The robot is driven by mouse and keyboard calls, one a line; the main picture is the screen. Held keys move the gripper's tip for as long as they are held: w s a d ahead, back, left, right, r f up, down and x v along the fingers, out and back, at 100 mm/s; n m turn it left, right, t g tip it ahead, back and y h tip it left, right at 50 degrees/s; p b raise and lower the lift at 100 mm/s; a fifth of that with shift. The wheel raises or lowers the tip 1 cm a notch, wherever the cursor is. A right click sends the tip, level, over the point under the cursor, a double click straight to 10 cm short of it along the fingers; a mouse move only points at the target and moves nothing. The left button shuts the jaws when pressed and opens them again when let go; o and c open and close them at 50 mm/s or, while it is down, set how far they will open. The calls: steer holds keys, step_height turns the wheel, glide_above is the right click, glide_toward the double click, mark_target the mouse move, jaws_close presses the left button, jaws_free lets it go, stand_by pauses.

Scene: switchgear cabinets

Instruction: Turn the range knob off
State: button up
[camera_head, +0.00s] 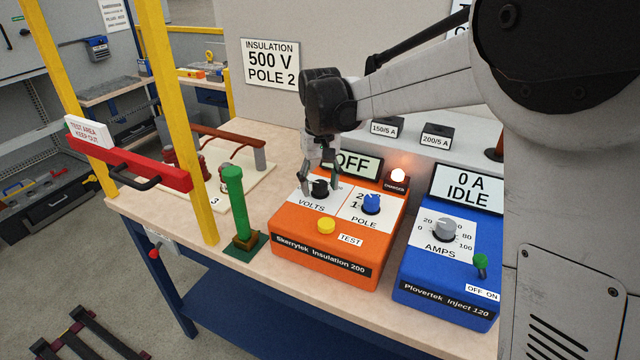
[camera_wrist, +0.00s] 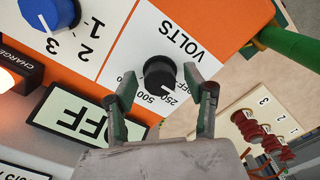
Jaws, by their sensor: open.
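The black range knob (camera_head: 320,188) sits on the VOLTS panel of the orange Skerrytek Insulation 200 tester (camera_head: 325,254). The knob also shows in the wrist view (camera_wrist: 160,73), with a white mark facing the lower right, near the "250" label. The labels 250, 500 and another partly hidden one lie around it. My gripper (camera_head: 320,191) is open, with one finger on each side of the knob. In the wrist view the fingertips (camera_wrist: 159,78) flank the knob; whether they touch it I cannot tell. The tester's display (camera_head: 358,165) reads OFF.
A blue POLE knob (camera_head: 371,204) sits right of the VOLTS knob, and a yellow TEST button (camera_head: 326,226) in front. The CHARGED lamp (camera_head: 398,175) glows. A blue Plovertek injector (camera_head: 445,258) stands at right, a green-handled post (camera_head: 234,205) at left.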

mark_target(321, 184)
step_height(321, 184, up, 12)
stand_by(0.5)
steer(key=s+d+r+m+t, duration=0.15)
steer(key=s+d+t, duration=0.25)
steer(key=s+d, duration=0.95)
steer(key=s+d+f+m+t, duration=0.1)
steer(key=s+d+f, duration=0.1)
steer(key=s+f, duration=0.2)
steer(key=s+d+f+m+t, duration=0.1)
steer(key=s+d+f+t, duration=0.1)
steer(key=s, duration=0.9)
step_height(321, 184, down, 3)
steer(key=shift+s+d+r, duration=0.15)
steer(key=shift+s+d, duration=0.05)
steer(key=shift+d, duration=0.5)
steer(key=shift+c, duration=0.3)
